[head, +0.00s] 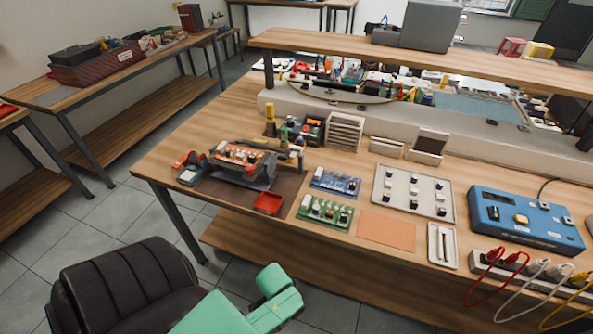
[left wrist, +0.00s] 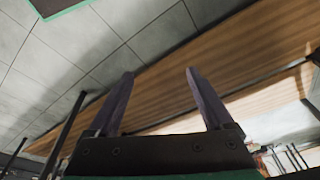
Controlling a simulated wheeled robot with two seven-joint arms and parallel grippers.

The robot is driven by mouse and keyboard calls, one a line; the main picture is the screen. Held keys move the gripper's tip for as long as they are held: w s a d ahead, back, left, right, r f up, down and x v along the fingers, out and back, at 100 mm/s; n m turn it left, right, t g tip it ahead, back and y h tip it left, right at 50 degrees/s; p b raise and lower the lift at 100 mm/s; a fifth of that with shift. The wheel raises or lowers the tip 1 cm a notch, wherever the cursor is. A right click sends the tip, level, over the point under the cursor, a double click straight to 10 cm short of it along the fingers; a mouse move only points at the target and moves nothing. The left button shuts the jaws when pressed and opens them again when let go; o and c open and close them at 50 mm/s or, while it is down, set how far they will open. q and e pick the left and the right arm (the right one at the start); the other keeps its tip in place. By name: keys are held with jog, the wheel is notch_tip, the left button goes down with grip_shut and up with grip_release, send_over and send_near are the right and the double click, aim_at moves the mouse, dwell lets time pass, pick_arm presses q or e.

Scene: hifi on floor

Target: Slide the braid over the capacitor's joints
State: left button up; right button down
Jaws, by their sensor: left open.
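My left gripper (left wrist: 160,76) shows in the left wrist view with its two dark fingers apart and nothing between them. In the head view an orange-red circuit board (head: 237,154) sits raised in a grey holder at the table's left. A blue board (head: 336,182) and a green board (head: 325,212) lie flat to its right. Small parts stand on all three, but I cannot tell which is the capacitor. I cannot make out the braid. My right gripper is not in view.
A red tray (head: 269,203) lies in front of the holder. A pale tray of parts (head: 413,193), an orange mat (head: 386,229), a small white tray (head: 443,246) and a blue box (head: 525,220) stand to the right. A black chair (head: 120,285) is before the table.

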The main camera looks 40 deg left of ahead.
pick_arm(q)
jog(key=w+r+t, duration=0.1)
jog(key=w+r, duration=0.3)
jog(key=r, duration=0.7)
notch_tip(320, 180, up, 23)
jog(key=n+t+y, duration=0.4)
jog(key=n+t, duration=0.2)
jog(key=t, duration=0.3)
send_over(295, 147)
jog(key=s+d, duration=0.5)
jog(key=s, duration=0.9)
jog(key=shift+y, duration=0.3)
jog(key=x, duration=0.5)
jog(key=p+x, duration=0.1)
jog(key=x, duration=0.3)
jog(key=r+p+x, duration=0.1)
jog(key=x, duration=0.4)
jog(key=shift+w+a+f, duration=0.15)
jog(key=shift+w+a, duration=0.1)
jog(key=shift+w, duration=0.2)
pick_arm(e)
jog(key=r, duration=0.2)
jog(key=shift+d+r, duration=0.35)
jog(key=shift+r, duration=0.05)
